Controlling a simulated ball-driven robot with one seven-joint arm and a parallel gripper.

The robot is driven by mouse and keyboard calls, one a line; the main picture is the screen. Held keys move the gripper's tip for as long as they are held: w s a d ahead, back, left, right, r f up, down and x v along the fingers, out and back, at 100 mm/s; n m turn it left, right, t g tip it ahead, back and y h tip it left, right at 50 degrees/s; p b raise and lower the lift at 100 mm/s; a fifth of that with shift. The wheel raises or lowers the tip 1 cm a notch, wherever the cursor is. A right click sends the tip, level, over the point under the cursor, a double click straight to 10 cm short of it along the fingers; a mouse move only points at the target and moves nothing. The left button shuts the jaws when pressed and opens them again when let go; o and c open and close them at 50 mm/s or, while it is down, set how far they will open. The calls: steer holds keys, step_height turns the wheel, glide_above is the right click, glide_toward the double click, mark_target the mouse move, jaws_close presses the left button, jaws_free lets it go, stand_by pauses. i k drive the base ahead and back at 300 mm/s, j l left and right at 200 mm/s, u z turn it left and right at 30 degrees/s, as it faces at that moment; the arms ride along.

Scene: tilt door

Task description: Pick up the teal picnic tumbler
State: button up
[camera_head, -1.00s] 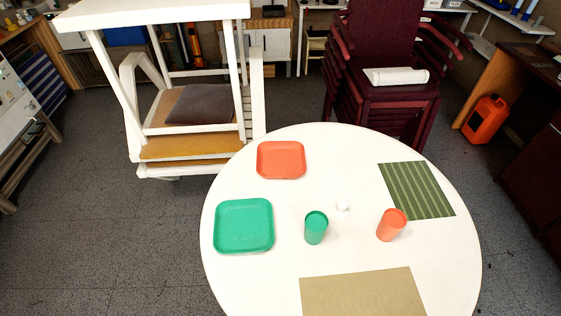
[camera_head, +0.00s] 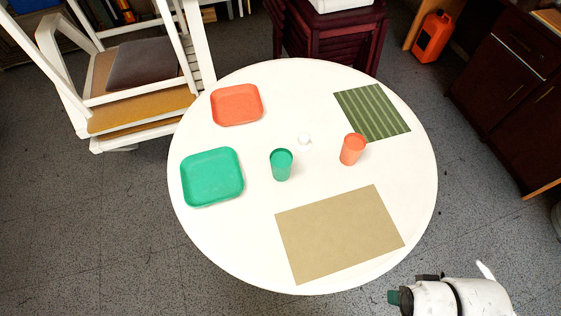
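The teal tumbler (camera_head: 281,166) stands upright on the round white table (camera_head: 245,255), left of its middle. It is apart from the things around it. Part of my arm shows at the bottom right, beyond the table's front right edge. My gripper's fingers cannot be made out there, so I cannot see whether they are open or shut.
White chairs (camera_head: 140,125) stand close behind left. Floor is clear at front left.

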mark_target(280, 159)
steer(key=i+l+u, duration=0.15)
steer(key=u, duration=0.2)
steer(key=i+l+u, duration=0.3)
steer(key=i+j, duration=0.05)
